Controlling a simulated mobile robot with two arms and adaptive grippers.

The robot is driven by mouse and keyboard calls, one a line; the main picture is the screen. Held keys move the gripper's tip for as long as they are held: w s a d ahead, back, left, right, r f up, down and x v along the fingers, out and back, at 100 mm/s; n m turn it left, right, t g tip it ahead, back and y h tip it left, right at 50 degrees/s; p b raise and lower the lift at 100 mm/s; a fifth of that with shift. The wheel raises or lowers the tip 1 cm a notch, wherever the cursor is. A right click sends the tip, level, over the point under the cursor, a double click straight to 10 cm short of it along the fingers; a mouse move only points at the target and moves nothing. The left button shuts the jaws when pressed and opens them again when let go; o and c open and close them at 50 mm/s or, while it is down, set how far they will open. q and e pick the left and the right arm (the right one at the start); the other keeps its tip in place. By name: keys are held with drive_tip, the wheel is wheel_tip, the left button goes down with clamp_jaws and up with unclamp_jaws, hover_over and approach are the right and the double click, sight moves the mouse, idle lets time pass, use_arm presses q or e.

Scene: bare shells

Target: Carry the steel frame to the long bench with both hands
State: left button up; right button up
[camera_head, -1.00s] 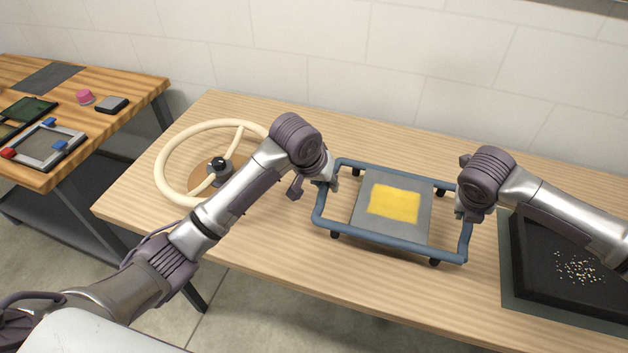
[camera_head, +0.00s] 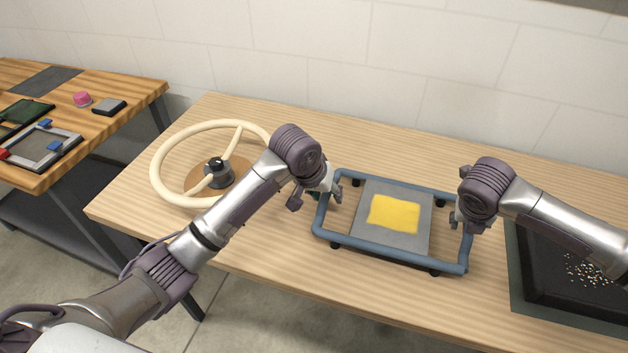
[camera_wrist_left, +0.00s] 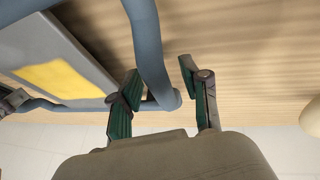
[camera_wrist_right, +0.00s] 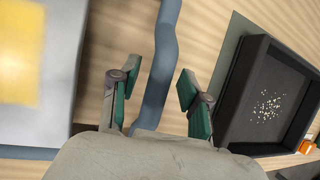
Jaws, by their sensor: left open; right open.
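The steel frame, a blue-grey tube rectangle (camera_head: 385,258) around a grey plate with a yellow patch, lies over the long pale wooden bench (camera_head: 300,290). Its small dark feet appear to rest on the bench top. My left gripper (camera_head: 330,190) is at the frame's left end, fingers open. In the left wrist view the tube (camera_wrist_left: 150,55) passes between the spread fingers (camera_wrist_left: 160,90). My right gripper (camera_head: 460,214) is open at the right end. In the right wrist view the tube (camera_wrist_right: 162,60) runs between its fingers (camera_wrist_right: 157,90), apart from the right finger.
A cream handwheel (camera_head: 165,190) stands left of the frame. A black tray (camera_head: 545,285) with pale bits lies close on the right. Another wooden table (camera_head: 110,125) at the left holds several small items. Bare bench top lies in front of and behind the frame.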

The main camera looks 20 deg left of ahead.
drive_tip(key=shift+a+r, duration=0.1)
use_arm(q)
drive_tip(key=v, duration=1.2)
use_arm(e)
drive_tip(key=v, duration=1.1)
drive_tip(key=shift+s+r, duration=0.2)
drive_tip(key=shift+r, duration=0.1)
drive_tip(key=shift+a, duration=0.1)
